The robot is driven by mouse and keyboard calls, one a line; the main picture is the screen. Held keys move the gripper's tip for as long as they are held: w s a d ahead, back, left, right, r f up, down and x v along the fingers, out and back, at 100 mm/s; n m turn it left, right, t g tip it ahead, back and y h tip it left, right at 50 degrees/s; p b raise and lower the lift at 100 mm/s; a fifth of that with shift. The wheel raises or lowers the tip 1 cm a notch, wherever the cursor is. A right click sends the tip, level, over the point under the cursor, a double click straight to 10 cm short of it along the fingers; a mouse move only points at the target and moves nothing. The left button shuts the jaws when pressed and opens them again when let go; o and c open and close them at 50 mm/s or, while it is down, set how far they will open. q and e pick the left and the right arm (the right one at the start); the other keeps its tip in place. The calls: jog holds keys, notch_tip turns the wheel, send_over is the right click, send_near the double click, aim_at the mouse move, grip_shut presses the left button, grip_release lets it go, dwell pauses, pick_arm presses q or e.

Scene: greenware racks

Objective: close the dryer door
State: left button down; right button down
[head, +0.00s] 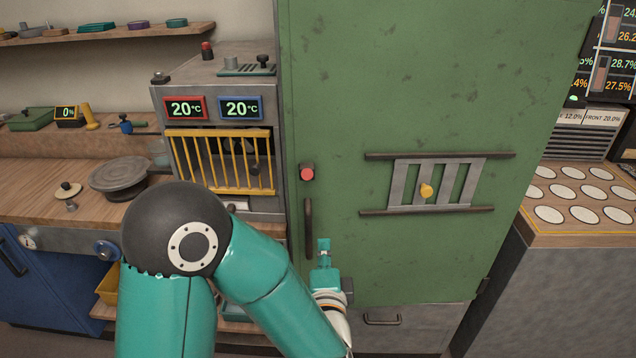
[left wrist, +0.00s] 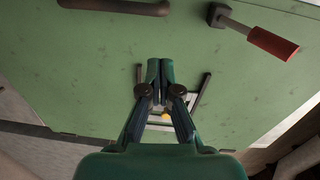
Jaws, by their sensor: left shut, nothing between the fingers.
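The dryer door (head: 420,90) is a large green panel filling the middle of the head view, and it also fills most of the left wrist view (left wrist: 90,75). It stands at or near its frame; I cannot tell whether a gap is left. A dark vertical handle (head: 308,228) and a red-ended latch (head: 307,173) sit near its left edge; the red grip (left wrist: 272,42) also shows in the left wrist view. My left gripper (head: 323,243) is shut and empty, in front of the door just right of the handle. Contact with the door is unclear. My right gripper is out of view.
A slatted vent (head: 450,183) with a yellow knob sits on the door. Left is a grey unit with a yellow grille (head: 220,190) and a wooden bench (head: 40,190). Right is a table with white discs (head: 563,215). A grey drawer front (head: 400,335) is below the door.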

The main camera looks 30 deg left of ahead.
pick_arm(q)
notch_tip(320, 180, up, 2)
jog(key=y+p, duration=0.1)
jog(key=p, duration=0.3)
send_near(317, 191)
jog(key=x, duration=0.7)
jog(key=shift+w+a, duration=0.1)
jog(key=shift+w, duration=0.05)
